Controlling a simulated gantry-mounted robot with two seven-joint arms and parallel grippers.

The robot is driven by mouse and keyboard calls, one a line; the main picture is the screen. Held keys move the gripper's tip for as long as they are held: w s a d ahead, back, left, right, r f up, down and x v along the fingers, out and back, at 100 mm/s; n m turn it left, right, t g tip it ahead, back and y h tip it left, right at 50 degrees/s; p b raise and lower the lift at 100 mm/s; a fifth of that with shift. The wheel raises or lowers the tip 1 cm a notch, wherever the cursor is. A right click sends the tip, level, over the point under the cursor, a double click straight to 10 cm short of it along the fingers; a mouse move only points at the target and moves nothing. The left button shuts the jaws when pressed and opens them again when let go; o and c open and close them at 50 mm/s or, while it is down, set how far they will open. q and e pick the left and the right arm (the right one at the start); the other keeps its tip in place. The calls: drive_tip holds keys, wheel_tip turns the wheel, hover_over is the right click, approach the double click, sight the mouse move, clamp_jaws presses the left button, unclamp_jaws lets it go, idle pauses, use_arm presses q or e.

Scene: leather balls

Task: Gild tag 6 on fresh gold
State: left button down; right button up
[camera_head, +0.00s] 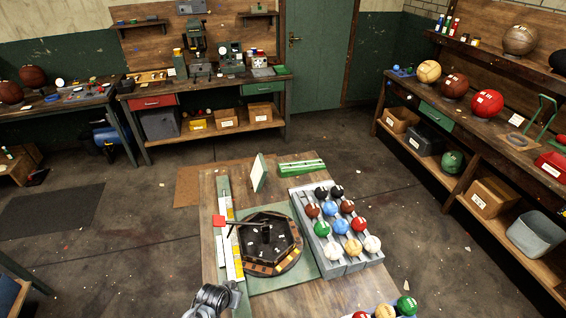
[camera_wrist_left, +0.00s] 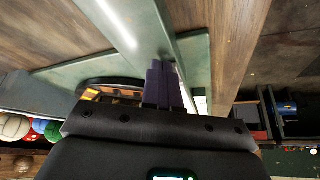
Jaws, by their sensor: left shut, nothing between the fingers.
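I cannot read any tag numbers or pick out tag 6. My left gripper (camera_wrist_left: 164,68) is shut and empty in the left wrist view, with its dark fingers close to a grey-green rail (camera_wrist_left: 190,55). My right gripper is not in view.
A grey rack (camera_head: 322,252) of coloured balls stands right of the turntable. A green tray (camera_head: 302,167) and an upright pale panel (camera_head: 259,172) stand at the back. More balls (camera_head: 406,305) sit at the front right. Bare wood shows in front of the mat.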

use_arm(q)
drive_tip(key=shift+w+a+f+b, duration=0.1)
drive_tip(key=shift+w+a+b, duration=0.15)
drive_tip(key=shift+w+b, duration=0.45)
drive_tip(key=shift+w+a+b, duration=0.25)
drive_tip(key=shift+w+b, duration=0.1)
drive_tip(key=shift+w, duration=0.7)
drive_tip(key=shift+w+a+f+b, duration=0.1)
drive_tip(key=shift+w+a+b, duration=0.15)
drive_tip(key=shift+w+b, duration=0.45)
drive_tip(key=r+p, duration=0.4)
drive_tip(key=p, duration=0.1)
drive_tip(key=r+p, duration=0.2)
drive_tip(key=shift+s+d+p, duration=0.15)
drive_tip(key=shift+s+p, duration=0.15)
drive_tip(key=shift+p, duration=0.05)
drive_tip(key=shift+s+r+p, duration=0.15)
drive_tip(key=shift+r+p, duration=0.15)
drive_tip(key=shift+p, duration=0.15)
drive_tip(key=shift+f, duration=0.1)
